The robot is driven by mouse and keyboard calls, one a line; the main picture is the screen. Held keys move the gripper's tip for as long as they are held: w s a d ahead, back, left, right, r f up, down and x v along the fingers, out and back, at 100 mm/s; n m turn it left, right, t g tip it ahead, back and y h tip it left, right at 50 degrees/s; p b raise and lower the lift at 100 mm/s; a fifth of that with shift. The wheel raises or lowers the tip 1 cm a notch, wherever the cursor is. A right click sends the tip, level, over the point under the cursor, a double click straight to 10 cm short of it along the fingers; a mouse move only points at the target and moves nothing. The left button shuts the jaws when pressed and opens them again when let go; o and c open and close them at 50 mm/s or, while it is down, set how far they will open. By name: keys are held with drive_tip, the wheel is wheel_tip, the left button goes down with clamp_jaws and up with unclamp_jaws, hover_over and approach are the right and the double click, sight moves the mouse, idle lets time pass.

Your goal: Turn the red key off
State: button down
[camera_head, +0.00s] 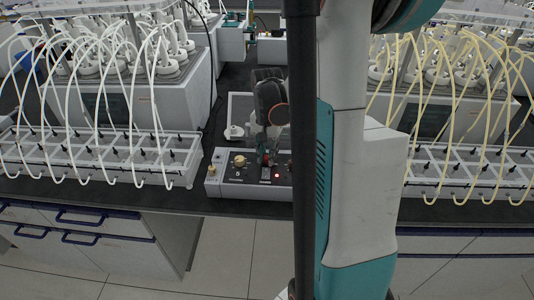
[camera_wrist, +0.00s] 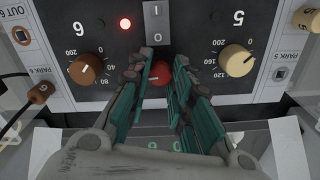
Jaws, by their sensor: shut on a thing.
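The red key (camera_wrist: 158,73) is a round red knob on the dark front panel of the control box (camera_wrist: 200,25), at the middle of the wrist view. My gripper (camera_wrist: 159,66) is shut on it, with one teal and dark finger on each side. The fingers hide the sides of the knob, so its pointer position cannot be told. In the head view my gripper (camera_head: 265,158) reaches down onto the control box (camera_head: 224,178), and the red key is mostly hidden there. A red light (camera_wrist: 125,24) is lit on the panel, and it also shows in the head view (camera_head: 277,176).
Tube racks (camera_head: 95,155) stand left and right on the bench. My arm hides the middle of the head view.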

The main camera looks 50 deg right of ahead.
drive_tip(key=n, duration=0.8)
drive_tip(key=shift+n, duration=0.3)
drive_tip(key=n, duration=0.4)
drive_tip(key=shift+n, duration=2.2)
drive_tip(key=c, duration=1.4)
unclamp_jaws()
